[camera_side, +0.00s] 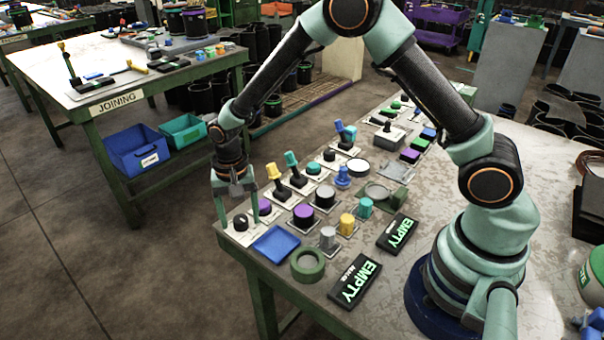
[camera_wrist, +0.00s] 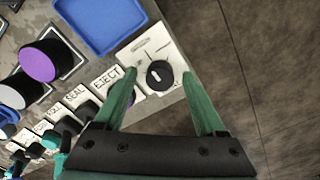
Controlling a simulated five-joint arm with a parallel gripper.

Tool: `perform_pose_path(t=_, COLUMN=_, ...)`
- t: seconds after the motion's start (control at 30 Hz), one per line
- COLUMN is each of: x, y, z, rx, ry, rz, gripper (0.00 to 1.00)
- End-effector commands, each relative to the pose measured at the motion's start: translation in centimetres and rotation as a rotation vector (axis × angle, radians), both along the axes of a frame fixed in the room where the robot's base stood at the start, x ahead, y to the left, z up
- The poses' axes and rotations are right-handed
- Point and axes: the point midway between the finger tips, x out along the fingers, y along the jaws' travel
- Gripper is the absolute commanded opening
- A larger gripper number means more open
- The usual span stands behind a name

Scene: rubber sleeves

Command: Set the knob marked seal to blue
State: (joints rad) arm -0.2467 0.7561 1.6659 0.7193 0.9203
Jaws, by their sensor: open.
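A black round knob (camera_side: 240,222) with a pale pointer mark sits on a white plate (camera_side: 229,229) at the table's near-left corner. In the wrist view the knob (camera_wrist: 160,75) lies between my fingers. My gripper (camera_side: 239,215) is open and points down over it, one finger on each side. In the wrist view my gripper (camera_wrist: 159,72) shows a gap between each finger and the knob. The words SEAL and EJECT (camera_wrist: 107,80) stand on plates to the left of this knob in the wrist view. I cannot read a label or a blue mark on the knob's own plate.
A blue tray (camera_side: 275,243), a green ring (camera_side: 307,264) and a purple-topped button (camera_side: 303,214) are close by. A yellow lever (camera_side: 274,172) and a teal lever (camera_side: 292,160) stand behind. Beyond the knob's plate is the table edge, then floor.

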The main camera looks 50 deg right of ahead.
Motion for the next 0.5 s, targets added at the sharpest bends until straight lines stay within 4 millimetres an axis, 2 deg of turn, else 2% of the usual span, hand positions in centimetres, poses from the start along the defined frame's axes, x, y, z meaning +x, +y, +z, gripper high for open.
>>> perform_pose_path(t=0.17, x=0.01, y=0.00, z=0.02, rx=0.000, ry=0.000, rz=0.000, gripper=0.73)
perform_pose_path(t=0.3, x=0.01, y=0.01, z=0.04, rx=0.000, ry=0.000, rz=0.000, gripper=0.19)
perform_pose_path(t=0.37, x=0.01, y=0.00, z=0.04, rx=0.000, ry=0.000, rz=0.000, gripper=0.00)
perform_pose_path(t=0.5, x=0.01, y=0.01, z=0.05, rx=0.000, ry=0.000, rz=0.002, gripper=0.00)
